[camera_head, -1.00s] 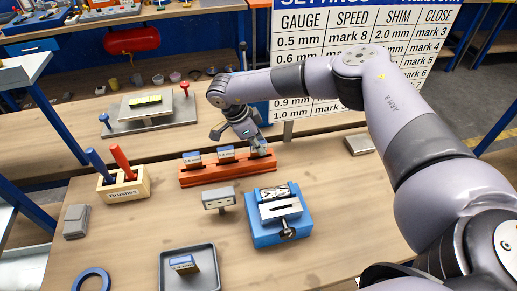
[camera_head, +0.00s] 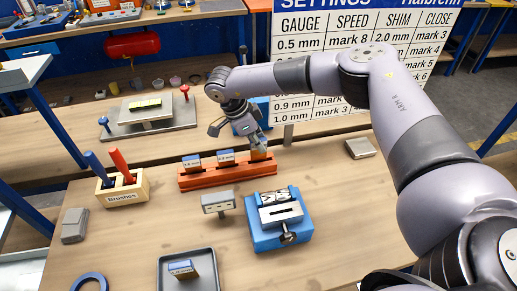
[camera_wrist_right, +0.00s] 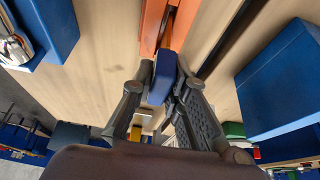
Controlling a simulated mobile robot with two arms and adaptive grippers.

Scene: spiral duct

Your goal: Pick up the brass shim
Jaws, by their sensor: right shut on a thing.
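My right gripper (camera_head: 258,145) is over the rack's right end. In the right wrist view its fingers (camera_wrist_right: 165,82) are shut on the blue top of a shim (camera_wrist_right: 164,75). A brass-coloured strip of this shim shows beyond the blue top, over the rack (camera_wrist_right: 153,22). I cannot tell whether its lower end is clear of the slot. My left gripper is not in view.
A dark tray (camera_head: 207,262) holds another blue-topped piece. A brush holder (camera_head: 123,188) is at left. The settings board (camera_head: 345,60) stands behind my right arm.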

